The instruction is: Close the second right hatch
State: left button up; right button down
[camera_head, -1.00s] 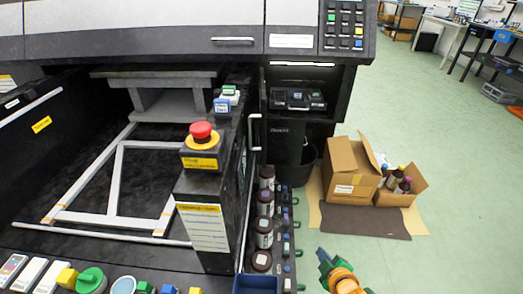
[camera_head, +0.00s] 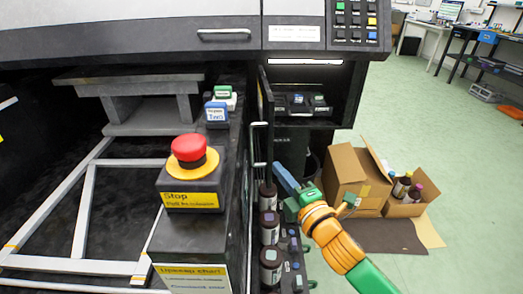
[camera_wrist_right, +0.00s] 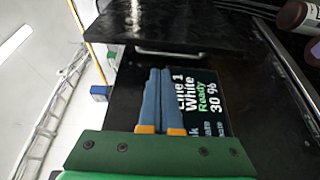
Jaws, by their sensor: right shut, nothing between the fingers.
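A black hatch door (camera_head: 265,100) on the machine's right part stands open and shows nearly edge-on, with a metal handle (camera_head: 257,145) on its left. A lit compartment (camera_head: 305,78) is open beside it. My right gripper (camera_head: 284,179), with blue fingers, is in front of the cabinet, right of the handle and just above the bottles. In the right wrist view its fingers (camera_wrist_right: 160,85) are together and empty, before a dark panel (camera_wrist_right: 130,80) with a metal handle (camera_wrist_right: 168,52) and a screen reading "Line 1 White Ready 30 %" (camera_wrist_right: 205,105). I cannot tell whether they touch it. My left gripper is out of view.
Several dark ink bottles (camera_head: 269,228) stand in a row below the hatch. Cardboard boxes (camera_head: 358,178) with bottles stand on the floor to the right. A red stop button (camera_head: 189,148) is on the left. Green floor (camera_head: 450,130) is free at right.

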jog(key=b+x, duration=0.1)
jog(key=x, duration=0.5)
jog(key=shift+w+a+f, duration=0.1)
jog(key=shift+w+f, duration=0.05)
jog(key=shift+w, duration=0.1)
jog(key=shift+w+a, duration=0.3)
jog(key=shift+w, duration=0.3)
